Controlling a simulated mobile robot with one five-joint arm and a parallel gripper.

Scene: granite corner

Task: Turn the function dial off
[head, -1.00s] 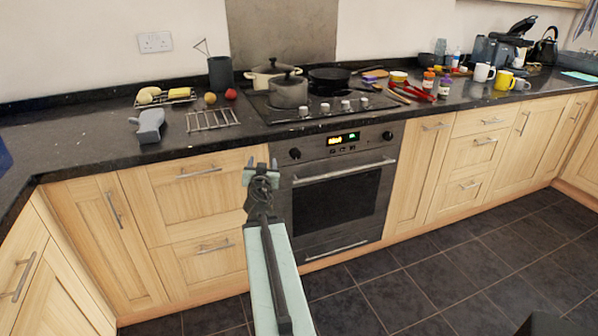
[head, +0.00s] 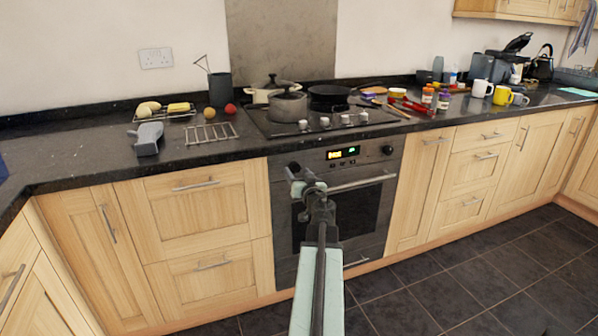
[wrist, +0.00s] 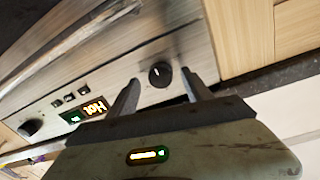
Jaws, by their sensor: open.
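The oven front has a black round dial at each end of its control panel. In the wrist view, the near dial (wrist: 160,74) sits between the tips of my open gripper (wrist: 161,80), with a pale mark on its face. I cannot tell whether the fingers touch it. The other dial (wrist: 30,128) is at the far left there. In the head view, my gripper (head: 297,173) is at the panel's left end and largely hides the left dial. The right dial (head: 388,150) is clear. No label shows which is the function dial.
A lit display (head: 343,153) sits between the dials and reads "Hot" in the wrist view (wrist: 95,106). The oven door handle (head: 350,184) runs just below the panel. Hob knobs (head: 324,122) and pots (head: 287,106) are above. The floor (head: 440,270) at right is clear.

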